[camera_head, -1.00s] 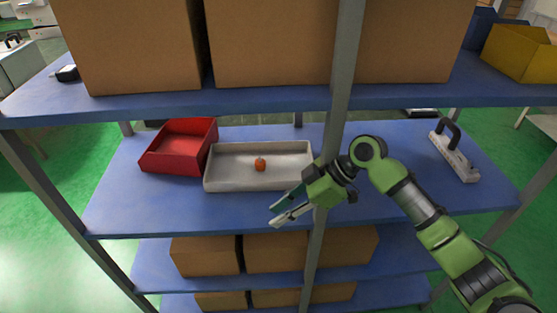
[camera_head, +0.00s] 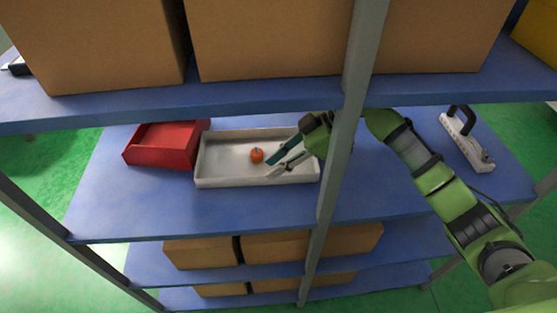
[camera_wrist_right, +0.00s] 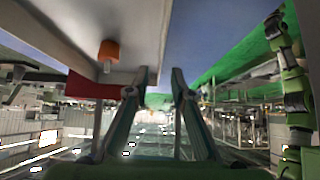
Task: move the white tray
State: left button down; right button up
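The white tray (camera_head: 240,182) lies on the blue middle shelf, with a small orange-red object (camera_head: 257,155) inside it. My right gripper (camera_head: 268,168) reaches in from the right, and its fingers show over the right part of the tray. The fingers are apart with nothing held. In the right wrist view, the open fingers (camera_wrist_right: 161,72) point toward the tray (camera_wrist_right: 75,22), whose edge runs up between the fingertips in the picture. I cannot tell whether a finger touches the tray. The orange-red object (camera_wrist_right: 108,50) also shows there. My left gripper is not in view.
A red bin (camera_head: 165,155) stands at the tray's left end. A grey rack post (camera_head: 345,130) crosses in front of my right arm. Cardboard boxes (camera_head: 270,40) fill the shelf above. A handled white object (camera_head: 466,140) lies at the right. The shelf front is clear.

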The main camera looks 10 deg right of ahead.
aim_at(257, 178)
jog(key=p+x, duration=0.1)
jog(key=x, duration=0.4)
jog(key=shift+s+a+f, duration=0.1)
jog(key=shift+a+f, duration=0.1)
jog(key=shift+a, duration=0.2)
jog(key=shift+a+f, duration=0.25)
jog(key=shift+f, duration=0.2)
grip_shut()
